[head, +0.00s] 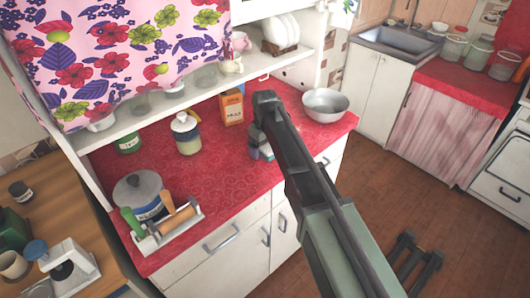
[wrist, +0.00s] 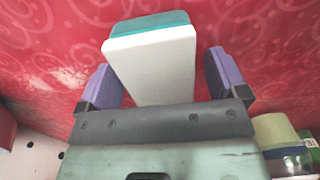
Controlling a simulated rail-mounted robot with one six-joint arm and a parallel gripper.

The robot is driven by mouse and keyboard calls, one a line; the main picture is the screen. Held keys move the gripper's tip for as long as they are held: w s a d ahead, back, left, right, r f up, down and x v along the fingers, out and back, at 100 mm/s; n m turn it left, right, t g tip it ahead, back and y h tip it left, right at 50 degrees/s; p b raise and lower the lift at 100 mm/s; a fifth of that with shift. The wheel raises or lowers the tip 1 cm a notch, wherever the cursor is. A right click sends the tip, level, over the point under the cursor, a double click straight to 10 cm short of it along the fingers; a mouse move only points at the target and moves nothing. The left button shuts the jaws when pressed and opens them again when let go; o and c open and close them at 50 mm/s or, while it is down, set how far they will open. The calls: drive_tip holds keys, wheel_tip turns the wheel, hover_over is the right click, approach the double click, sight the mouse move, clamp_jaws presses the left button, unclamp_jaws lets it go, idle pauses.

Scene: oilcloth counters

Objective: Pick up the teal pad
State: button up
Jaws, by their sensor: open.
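The teal pad (wrist: 150,22) is a block with a teal layer and a thick white layer. In the wrist view it lies at the upper middle on the red counter, its near part between my fingers. My gripper (wrist: 160,80) is open, with one purple finger on each side of the pad and a visible gap on both sides. In the head view my gripper (head: 259,140) is low over the counter behind my arm. A bit of the pad (head: 266,151) seems to show there, mostly hidden by the gripper.
A metal bowl (head: 326,104) stands right of my arm, and an orange box (head: 232,107) stands behind left. A lidded jar (head: 187,134), a pot (head: 139,190) and a utensil caddy (head: 168,226) are further left. The red counter (head: 225,180) is clear at front.

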drive_tip(key=c, duration=1.1)
drive_tip(key=shift+r, duration=0.15)
wheel_tip(320, 180, up, 20)
drive_tip(key=p, duration=2)
